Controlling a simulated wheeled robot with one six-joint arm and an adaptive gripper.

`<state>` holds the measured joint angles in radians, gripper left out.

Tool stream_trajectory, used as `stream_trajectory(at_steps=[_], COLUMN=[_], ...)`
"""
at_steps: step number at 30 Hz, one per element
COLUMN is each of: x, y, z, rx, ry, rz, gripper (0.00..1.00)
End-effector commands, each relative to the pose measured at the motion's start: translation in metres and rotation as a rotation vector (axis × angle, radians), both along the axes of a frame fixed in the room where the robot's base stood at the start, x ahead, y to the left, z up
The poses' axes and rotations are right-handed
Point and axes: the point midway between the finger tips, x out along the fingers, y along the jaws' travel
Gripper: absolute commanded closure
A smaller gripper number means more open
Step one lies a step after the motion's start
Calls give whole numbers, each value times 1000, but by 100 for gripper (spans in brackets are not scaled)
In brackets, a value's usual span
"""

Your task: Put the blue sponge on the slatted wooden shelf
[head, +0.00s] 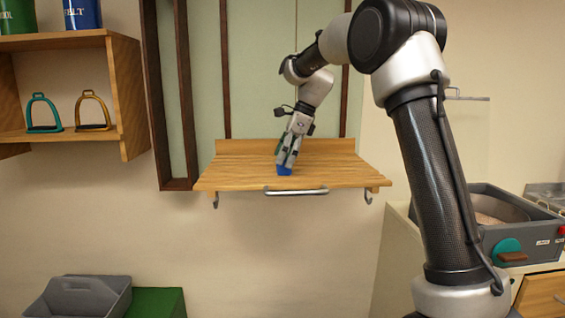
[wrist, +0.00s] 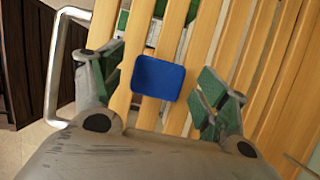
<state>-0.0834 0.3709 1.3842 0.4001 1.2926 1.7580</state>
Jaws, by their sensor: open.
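The blue sponge (head: 284,170) rests on the slatted wooden shelf (head: 345,173), near its front edge and about the middle of its width. In the wrist view the blue sponge (wrist: 158,78) lies across the pale slats (wrist: 262,60). My gripper (head: 287,163) points down right above the sponge in the head view. In the wrist view my gripper (wrist: 155,85) has its green-padded fingers spread on either side of the sponge, with a gap to each side. The fingers partly hide the sponge in the head view.
A wooden wall cabinet (head: 130,95) with two stirrups stands at left. A grey bin (head: 80,298) sits low at left. A basin unit (head: 500,215) stands at right. The shelf around the sponge is clear.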

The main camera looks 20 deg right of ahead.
Motion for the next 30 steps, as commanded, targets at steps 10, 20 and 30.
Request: stream_trajectory(at_steps=[10,20,30], x=[-5,-8,-116], y=[-30,-40,-70], z=[71,96,107], rx=[0,0,-161], ry=[-3,0,-235], rz=[0,1,394], gripper=[26,26,26])
